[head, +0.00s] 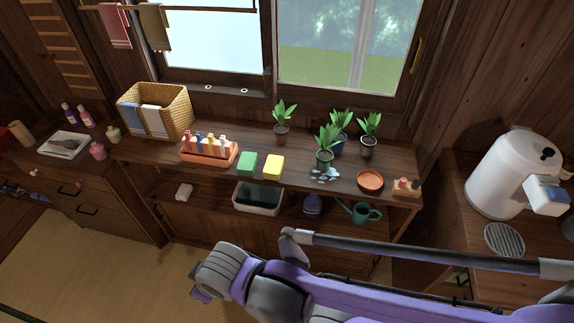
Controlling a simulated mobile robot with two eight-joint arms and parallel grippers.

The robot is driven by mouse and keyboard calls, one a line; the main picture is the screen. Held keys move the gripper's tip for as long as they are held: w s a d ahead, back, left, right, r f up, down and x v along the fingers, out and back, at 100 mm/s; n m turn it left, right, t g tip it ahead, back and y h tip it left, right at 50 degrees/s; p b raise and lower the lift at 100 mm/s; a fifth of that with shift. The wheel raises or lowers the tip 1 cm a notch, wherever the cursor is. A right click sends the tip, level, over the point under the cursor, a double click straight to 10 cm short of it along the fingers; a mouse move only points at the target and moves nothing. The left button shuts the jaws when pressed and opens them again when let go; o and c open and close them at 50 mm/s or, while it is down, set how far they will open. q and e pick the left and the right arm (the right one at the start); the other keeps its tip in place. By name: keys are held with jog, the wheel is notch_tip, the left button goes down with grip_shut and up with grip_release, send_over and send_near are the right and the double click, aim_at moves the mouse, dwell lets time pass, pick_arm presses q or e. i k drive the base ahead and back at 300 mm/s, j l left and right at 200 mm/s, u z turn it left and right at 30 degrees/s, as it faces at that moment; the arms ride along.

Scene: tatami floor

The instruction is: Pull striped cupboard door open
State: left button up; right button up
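A dark wooden panel with pale horizontal stripes (68,42) stands at the upper left of the head view. It looks like the striped cupboard door, and it appears shut. Its upper part is cut off by the picture edge. A purple and grey arm of mine crosses the lower right, well apart from the panel. No gripper fingers show on it. My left arm and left gripper are not in view.
A wooden counter holds a wicker basket (171,109), a red bottle rack (209,152), sponges and potted plants (325,145). A drawer unit (115,209) stands at the left. A white water boiler (505,172) stands at the right. Tatami floor (75,275) is clear at lower left.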

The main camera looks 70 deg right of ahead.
aim_at(358, 263)
jog(key=z, duration=2.05)
